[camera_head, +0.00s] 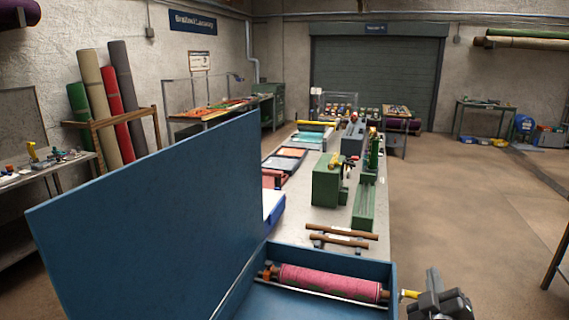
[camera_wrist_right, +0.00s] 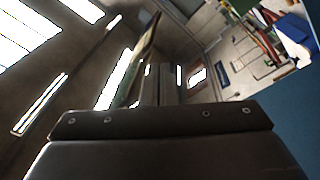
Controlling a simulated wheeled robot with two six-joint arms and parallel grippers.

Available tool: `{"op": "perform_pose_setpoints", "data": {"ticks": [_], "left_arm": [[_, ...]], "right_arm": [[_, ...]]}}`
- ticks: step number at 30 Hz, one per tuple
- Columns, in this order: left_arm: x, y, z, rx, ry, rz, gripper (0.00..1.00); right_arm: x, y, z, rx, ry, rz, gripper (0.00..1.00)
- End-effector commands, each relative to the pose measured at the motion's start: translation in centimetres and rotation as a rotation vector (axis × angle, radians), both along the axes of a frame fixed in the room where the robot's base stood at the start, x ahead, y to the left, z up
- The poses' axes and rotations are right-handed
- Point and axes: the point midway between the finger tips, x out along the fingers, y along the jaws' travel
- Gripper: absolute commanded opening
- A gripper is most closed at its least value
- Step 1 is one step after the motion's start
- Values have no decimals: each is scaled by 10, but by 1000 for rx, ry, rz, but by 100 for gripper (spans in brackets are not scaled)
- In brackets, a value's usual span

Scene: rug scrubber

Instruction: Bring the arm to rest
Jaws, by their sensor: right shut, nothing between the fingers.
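My right gripper (camera_head: 436,290) is at the lower right of the head view, just right of the blue box's right wall. It is raised, shut and empty. In the right wrist view its dark finger block (camera_wrist_right: 165,122) fills the lower middle, with nothing held. My left gripper is not in view.
An open blue box (camera_head: 387,272) with its lid (camera_head: 150,215) raised stands in front of me, holding a pink roller (camera_head: 330,282). A yellow piece (camera_head: 410,294) shows between the box and my gripper. A long workbench (camera_head: 338,215) runs behind. Bare floor (camera_head: 480,220) lies to the right.

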Motion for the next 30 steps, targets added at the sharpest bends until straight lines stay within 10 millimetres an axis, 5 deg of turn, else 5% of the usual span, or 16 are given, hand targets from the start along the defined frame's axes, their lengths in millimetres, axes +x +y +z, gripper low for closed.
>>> {"op": "perform_pose_setpoints", "data": {"ticks": [3, 9, 15, 21, 23, 30], "left_arm": [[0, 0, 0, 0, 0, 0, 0], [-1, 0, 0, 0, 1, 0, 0], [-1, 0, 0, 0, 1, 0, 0], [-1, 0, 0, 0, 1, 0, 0], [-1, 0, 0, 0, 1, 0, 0], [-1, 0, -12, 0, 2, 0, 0]], "right_arm": [[-56, -22, -72, 208, 220, -80, 0], [-164, -27, -164, 507, 583, -200, 0], [-254, -13, -207, 690, 853, -278, 0], [-327, 5, -223, 810, 1067, -336, 0], [-348, 11, -225, 841, 1128, -351, 0], [-330, 5, -288, 843, 1142, -355, 0]]}}
